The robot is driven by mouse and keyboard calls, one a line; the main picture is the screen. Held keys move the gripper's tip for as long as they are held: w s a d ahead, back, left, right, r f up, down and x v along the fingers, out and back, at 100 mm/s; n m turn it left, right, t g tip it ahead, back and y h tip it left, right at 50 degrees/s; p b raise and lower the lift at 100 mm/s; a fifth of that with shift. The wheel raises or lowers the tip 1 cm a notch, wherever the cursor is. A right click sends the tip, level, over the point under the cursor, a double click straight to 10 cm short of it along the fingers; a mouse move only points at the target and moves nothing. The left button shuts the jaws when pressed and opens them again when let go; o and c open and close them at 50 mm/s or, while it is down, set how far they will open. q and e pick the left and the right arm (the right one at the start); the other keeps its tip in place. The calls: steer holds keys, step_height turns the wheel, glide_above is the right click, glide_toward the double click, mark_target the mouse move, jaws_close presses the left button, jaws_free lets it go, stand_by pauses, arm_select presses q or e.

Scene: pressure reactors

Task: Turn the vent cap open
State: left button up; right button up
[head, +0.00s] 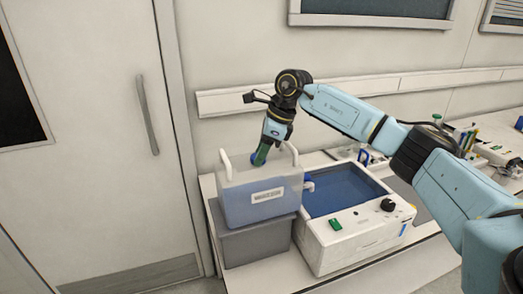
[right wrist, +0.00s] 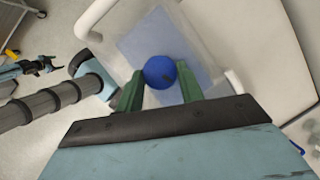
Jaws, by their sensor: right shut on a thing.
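The vent cap (right wrist: 160,72) is a round blue knob on top of a translucent container (head: 262,203) with a white label and blue liquid inside. My right gripper (right wrist: 160,85) is shut on the cap, with one green finger on each side of it in the right wrist view. In the head view the right gripper (head: 261,155) points down at the container's top, between its two white handles; the cap is hidden there. A white tap (head: 308,184) sticks out of the container's right side.
The container stands on a grey box (head: 254,240). A white water bath (head: 355,240) with a dark knob and blue basin stands close on its right. A white door (head: 95,130) is on the left. A rail (head: 350,88) runs along the wall behind.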

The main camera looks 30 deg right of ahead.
stand_by(0.3)
steer(key=o, duration=1)
steer(key=v, duration=1.3)
steer(key=shift+r, duration=0.25)
